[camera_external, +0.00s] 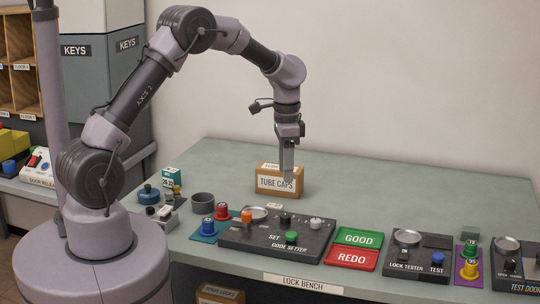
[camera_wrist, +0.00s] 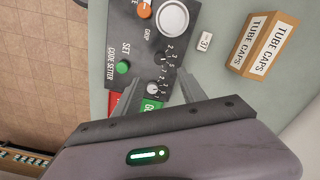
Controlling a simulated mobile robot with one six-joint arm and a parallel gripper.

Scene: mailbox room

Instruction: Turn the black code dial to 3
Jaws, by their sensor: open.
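The black code dial (camera_external: 285,219) stands on the dark code setter panel (camera_external: 232,236), between a silver disc and a pale knob. In the wrist view the black dial (camera_wrist: 161,59) has small white numbers around it, and its pointer setting is too small to read. My gripper (camera_external: 289,181) is open and empty, pointing down, above the bench and apart from the dial. In the wrist view my gripper's fingers (camera_wrist: 160,78) spread on either side of the pale knob (camera_wrist: 153,88), with the black dial just beyond their tips.
The panel also bears an orange knob (camera_external: 246,216), the silver disc (camera_wrist: 172,17) and a green button (camera_external: 291,237). A small card (camera_wrist: 204,43) showing 3 lies beside it. A tube caps box (camera_external: 279,183) stands behind. Green GOOD and red REDO trays (camera_external: 352,257) are to the right.

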